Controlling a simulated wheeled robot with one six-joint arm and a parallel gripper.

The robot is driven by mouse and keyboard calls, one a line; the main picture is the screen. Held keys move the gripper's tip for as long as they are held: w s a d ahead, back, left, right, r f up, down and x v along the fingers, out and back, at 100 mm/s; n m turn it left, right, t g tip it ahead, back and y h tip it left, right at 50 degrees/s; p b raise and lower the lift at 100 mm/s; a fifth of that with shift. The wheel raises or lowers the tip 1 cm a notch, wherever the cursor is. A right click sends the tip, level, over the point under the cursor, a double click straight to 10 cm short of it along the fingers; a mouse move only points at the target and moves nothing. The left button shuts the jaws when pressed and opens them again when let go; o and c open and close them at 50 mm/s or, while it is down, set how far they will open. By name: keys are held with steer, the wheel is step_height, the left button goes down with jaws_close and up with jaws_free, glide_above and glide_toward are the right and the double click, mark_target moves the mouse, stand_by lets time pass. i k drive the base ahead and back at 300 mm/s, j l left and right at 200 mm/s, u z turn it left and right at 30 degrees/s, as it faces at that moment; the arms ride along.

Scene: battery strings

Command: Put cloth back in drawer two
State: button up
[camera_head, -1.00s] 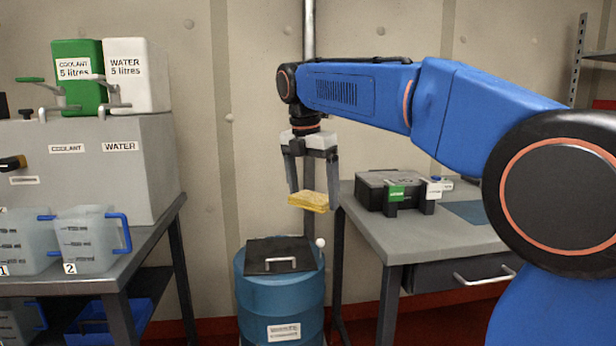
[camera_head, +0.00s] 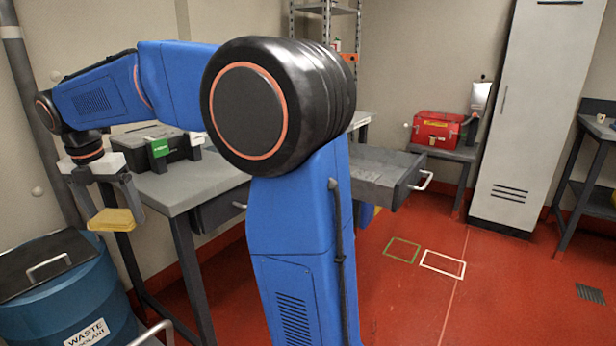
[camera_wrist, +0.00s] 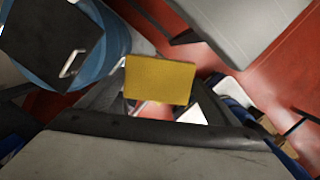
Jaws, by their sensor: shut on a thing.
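The yellow folded cloth (camera_head: 112,219) is in my gripper (camera_head: 112,208), which is shut on it. It hangs in the air to the left of the grey bench and above the floor, near the blue waste drum. In the wrist view the cloth (camera_wrist: 160,79) shows flat between the fingers. One drawer (camera_head: 385,178) at the right end of the bench stands pulled out, with a pale handle. Another drawer (camera_head: 218,212) at the left of the bench looks shut, partly hidden by my arm. I cannot read any drawer numbers.
A blue waste drum (camera_head: 75,300) with a dark lid stands at the lower left. A black case (camera_head: 150,148) sits on the bench (camera_head: 180,187). A red toolbox (camera_head: 436,130) and a tall grey locker (camera_head: 535,110) stand at the right. The red floor between is mostly clear.

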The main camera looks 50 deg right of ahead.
mark_target(371, 167)
steer(key=k+j+z, duration=0.2)
steer(key=j+z, duration=0.2)
steer(key=j, duration=0.2)
steer(key=k+j+z, duration=0.3)
steer(key=z, duration=0.25)
steer(key=i+l, duration=0.3)
steer(key=i+l+z, duration=0.1)
steer(key=i+l, duration=0.2)
steer(key=l, duration=0.25)
steer(key=i+l, duration=0.15)
steer(key=l, duration=0.25)
steer(key=i+l, duration=0.15)
steer(key=l, duration=0.25)
steer(key=i+l, duration=0.15)
steer(key=l, duration=0.25)
steer(key=i+l, duration=0.1)
steer(key=l, duration=0.3)
steer(key=i+l, duration=0.15)
steer(key=l, duration=0.25)
